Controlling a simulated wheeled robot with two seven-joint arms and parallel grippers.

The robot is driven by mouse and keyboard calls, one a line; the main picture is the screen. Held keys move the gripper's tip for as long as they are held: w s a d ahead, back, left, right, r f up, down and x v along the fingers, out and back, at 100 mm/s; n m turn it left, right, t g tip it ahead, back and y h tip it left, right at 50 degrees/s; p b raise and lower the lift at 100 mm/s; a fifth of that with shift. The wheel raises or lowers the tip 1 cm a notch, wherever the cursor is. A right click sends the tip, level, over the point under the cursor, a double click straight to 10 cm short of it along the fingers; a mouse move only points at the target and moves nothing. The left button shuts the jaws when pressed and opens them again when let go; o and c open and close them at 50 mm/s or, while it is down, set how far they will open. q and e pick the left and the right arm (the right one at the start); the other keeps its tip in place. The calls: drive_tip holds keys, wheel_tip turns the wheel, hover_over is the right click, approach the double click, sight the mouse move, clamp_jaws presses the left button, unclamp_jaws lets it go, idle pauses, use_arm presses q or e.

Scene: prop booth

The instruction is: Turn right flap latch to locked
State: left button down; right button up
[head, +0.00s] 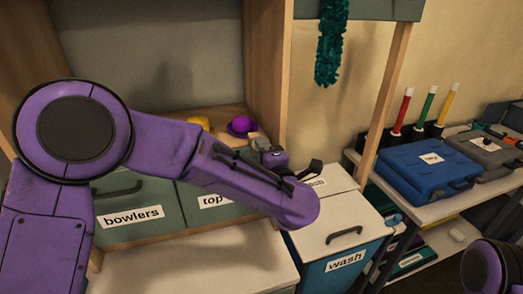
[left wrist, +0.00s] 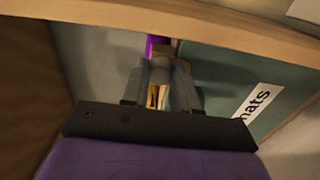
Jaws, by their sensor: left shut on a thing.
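My left arm reaches in from the left in the head view, with my left gripper (head: 270,155) at the wooden post on the right side of the booth, above the "top" drawer. In the left wrist view my left gripper (left wrist: 163,85) is shut on a small part between its fingers, apparently the right flap latch. The fingers hide most of the latch, and I cannot tell which way it is turned. My right gripper is not in view; only part of my right arm shows at the lower right.
A purple hat (head: 241,125) and a yellow thing (head: 201,123) sit on the shelf behind my arm. Drawers labelled "bowlers" (head: 142,207) and "top" lie below. A "wash" bin (head: 345,250) stands right of them. A blue case (head: 425,170) lies on the right-hand shelf.

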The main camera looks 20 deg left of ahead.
use_arm(q)
drive_tip(key=shift+f, duration=0.15)
drive_tip(key=c, duration=0.9)
unclamp_jaws()
drive_tip(key=b+v, duration=0.3)
drive_tip(key=v, duration=0.7)
drive_tip(key=shift+s+d, duration=0.2)
drive_tip(key=shift+s, duration=0.15)
